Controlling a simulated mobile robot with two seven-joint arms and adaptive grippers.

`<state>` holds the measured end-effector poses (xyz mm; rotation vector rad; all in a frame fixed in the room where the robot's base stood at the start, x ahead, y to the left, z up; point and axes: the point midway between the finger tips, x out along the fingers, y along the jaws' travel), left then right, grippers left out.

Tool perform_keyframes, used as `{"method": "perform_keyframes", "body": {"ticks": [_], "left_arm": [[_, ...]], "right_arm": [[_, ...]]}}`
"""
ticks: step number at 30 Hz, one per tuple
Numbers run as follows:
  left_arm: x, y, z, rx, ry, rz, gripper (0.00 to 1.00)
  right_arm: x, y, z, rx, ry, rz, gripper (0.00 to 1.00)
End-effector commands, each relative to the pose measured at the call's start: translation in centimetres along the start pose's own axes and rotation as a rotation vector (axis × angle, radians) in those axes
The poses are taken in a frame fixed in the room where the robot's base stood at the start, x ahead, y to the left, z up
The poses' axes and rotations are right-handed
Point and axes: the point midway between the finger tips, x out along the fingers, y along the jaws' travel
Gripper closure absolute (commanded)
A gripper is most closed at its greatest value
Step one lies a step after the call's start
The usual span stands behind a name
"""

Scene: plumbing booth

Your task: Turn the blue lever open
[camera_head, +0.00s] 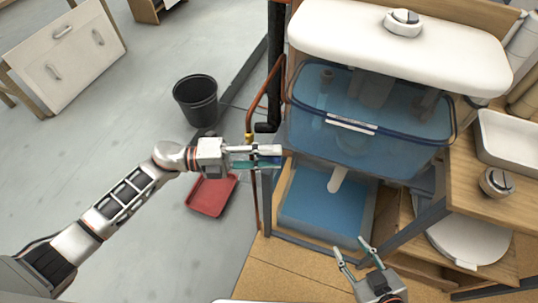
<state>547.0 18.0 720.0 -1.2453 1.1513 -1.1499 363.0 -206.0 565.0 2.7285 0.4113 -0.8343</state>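My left gripper (277,157) reaches in from the left and points right, beside the front left edge of the sink cabinet. Its two fingers lie close together, one above the other in the picture. A small blue-teal patch shows by the fingers; I cannot tell whether it is the blue lever or part of the gripper. A brass-yellow fitting (248,138) on the copper pipe (265,92) shows just above the fingers. My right gripper (350,246) is at the bottom, with its fingers spread and empty, in front of the lower blue bin.
A black bucket (196,98) and a red tray (210,196) stand on the floor. A wooden shelf (470,190) is at right. Floor at left is open.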

Motion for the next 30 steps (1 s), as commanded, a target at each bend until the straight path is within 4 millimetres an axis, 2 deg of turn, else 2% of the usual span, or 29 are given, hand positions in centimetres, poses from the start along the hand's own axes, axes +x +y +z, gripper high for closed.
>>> {"method": "perform_keyframes", "body": {"ticks": [1,3,9,16,26,30], "left_arm": [[0.0,0.0,0.0,0.0,0.0,0.0,0.85],[0.0,0.0,0.0,0.0,0.0,0.0,1.0],[0.0,0.1,0.0,-0.002,0.0,-0.002,1.0],[-0.1,0.2,-0.1,-0.03,0.0,-0.056,1.0],[-0.3,-0.8,-0.1,-0.124,0.0,-0.265,1.0],[-0.5,-1.6,0.0,-0.164,-0.002,-0.361,1.0]], "right_arm": [[0.0,0.0,-0.1,0.0,0.002,0.001,0.6],[0.0,0.1,-0.2,0.0,0.004,0.001,0.6],[0.0,0.0,-0.2,0.0,0.004,0.001,0.6],[0.2,-0.5,0.9,0.005,-0.012,-0.008,0.6],[0.8,-1.4,1.5,0.012,-0.013,-0.03,0.6],[0.9,-1.8,0.7,0.026,0.01,-0.039,0.6]]}}
